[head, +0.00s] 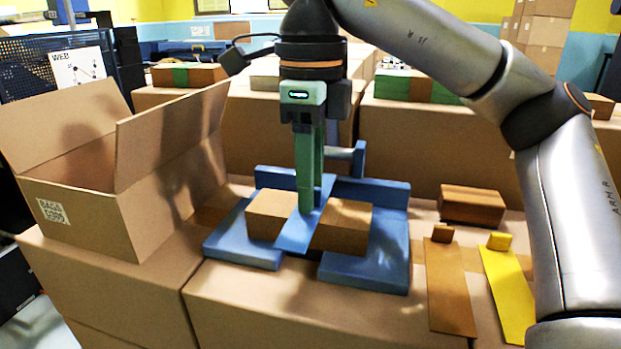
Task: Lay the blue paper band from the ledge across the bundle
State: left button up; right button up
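A blue paper band (292,238) runs front to back over the middle of the kraft-brown bundle (343,225), whose brown ends show on both sides of it. The bundle sits on a blue fixture (385,262). My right gripper (309,207) points straight down, with its green fingertips at the band, near its back part. The fingers overlap in this view, so their opening and any grip on the band are hidden. My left gripper is out of view.
A brown band (450,290) and a yellow band (508,290), each with a small block at its back end, lie to the right. Behind them is a brown block (472,205). An open cardboard box (85,215) stands at left. Large cartons (445,130) stand behind.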

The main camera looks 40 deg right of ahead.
jog(key=shift+r, duration=0.1)
notch_tip(320, 180, up, 12)
jog(key=p, duration=0.6)
